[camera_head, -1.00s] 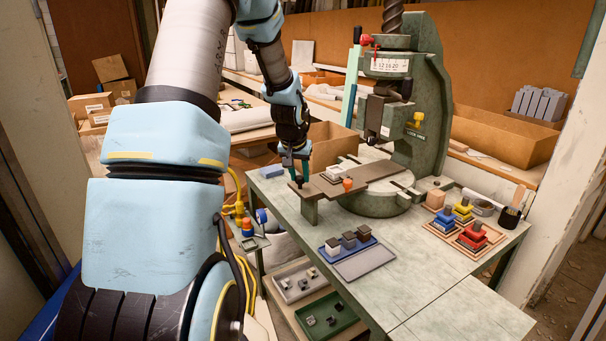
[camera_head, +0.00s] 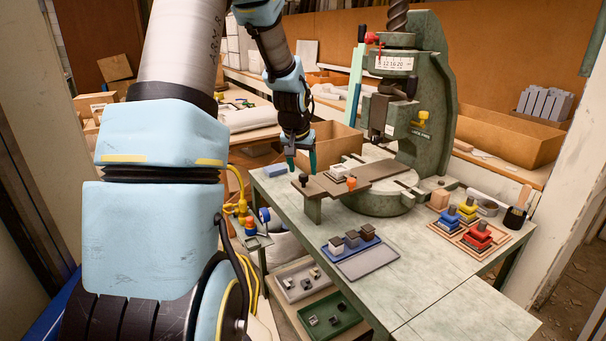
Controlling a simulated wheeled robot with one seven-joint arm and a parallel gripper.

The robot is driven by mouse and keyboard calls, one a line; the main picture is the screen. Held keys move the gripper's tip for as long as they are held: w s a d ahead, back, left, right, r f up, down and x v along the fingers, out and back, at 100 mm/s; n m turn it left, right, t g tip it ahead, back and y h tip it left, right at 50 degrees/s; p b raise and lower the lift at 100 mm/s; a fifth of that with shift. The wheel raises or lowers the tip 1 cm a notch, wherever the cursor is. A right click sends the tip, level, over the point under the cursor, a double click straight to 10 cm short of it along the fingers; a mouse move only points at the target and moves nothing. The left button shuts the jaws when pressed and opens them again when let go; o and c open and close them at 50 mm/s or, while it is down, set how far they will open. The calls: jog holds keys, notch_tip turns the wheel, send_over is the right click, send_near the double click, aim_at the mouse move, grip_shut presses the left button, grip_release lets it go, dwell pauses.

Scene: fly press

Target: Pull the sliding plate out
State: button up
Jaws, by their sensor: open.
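The sliding plate (camera_head: 376,172) is a flat brown bar lying across the front of the green fly press (camera_head: 430,110). Its left end sticks out past the round press base (camera_head: 378,203) over a small support. A small dark knob (camera_head: 303,179) stands on that end. A pale block (camera_head: 339,171) and an orange knob (camera_head: 351,183) are on the plate further right. My gripper (camera_head: 302,170) is open, its two teal fingers pointing down at the plate's left end, near the knob. It looks empty. I cannot tell the exact gap between fingers and knob.
Blue (camera_head: 352,242) and grey trays lie on the table front, the blue one holding several small blocks. Red, yellow and blue stacked pieces (camera_head: 477,234) stand at the right. A cardboard box (camera_head: 338,144) is behind my gripper. The table's front right is clear.

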jog(key=b+v, duration=0.1)
jog(key=v, duration=0.7)
jog(key=s+a+f+n+g, duration=0.1)
jog(key=s+a+f, duration=0.1)
jog(key=s, duration=0.5)
jog(key=s+a+f+n+g+y, duration=0.1)
jog(key=s+a+f, duration=0.1)
jog(key=s+a, duration=0.3)
jog(key=s+a+f, duration=0.3)
jog(key=s+a, duration=0.1)
jog(key=s, duration=0.5)
jog(key=shift+s+n+g, duration=0.15)
jog(key=shift+n+g, duration=0.25)
